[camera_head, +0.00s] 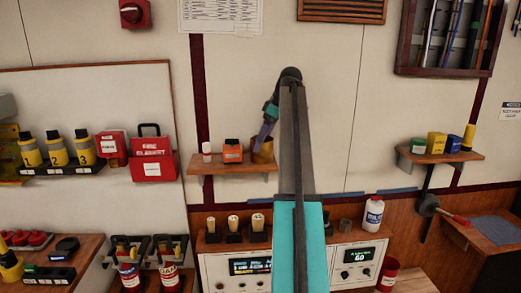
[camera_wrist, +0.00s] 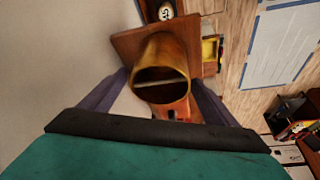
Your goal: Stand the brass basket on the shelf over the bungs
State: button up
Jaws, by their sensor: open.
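The brass basket (camera_head: 263,152) is an open-topped, brass-coloured cylinder at the right end of a small wooden wall shelf (camera_head: 203,169). It appears upright on that shelf. In the wrist view the basket (camera_wrist: 160,58) shows its open mouth towards me, with the shelf (camera_wrist: 128,40) behind it. My gripper (camera_head: 266,134) is at the basket, open, with a purple finger on either side in the wrist view (camera_wrist: 160,85). I cannot tell whether the fingers touch it. Several cream-topped pieces in black holders (camera_head: 234,228), possibly the bungs, stand on the ledge below this shelf.
An orange box (camera_head: 232,151) and a white-and-red tube (camera_head: 206,151) share the shelf, left of the basket. A right-hand shelf (camera_head: 440,156) holds green, yellow and blue boxes. A white bottle (camera_head: 374,213) stands on the ledge. My arm hides part of the middle.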

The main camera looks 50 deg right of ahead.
jog(key=p+v, duration=0.1)
jog(key=v, duration=0.6)
jog(key=shift+s+d, duration=0.1)
jog(key=shift+s, duration=0.1)
dwell(0.9)
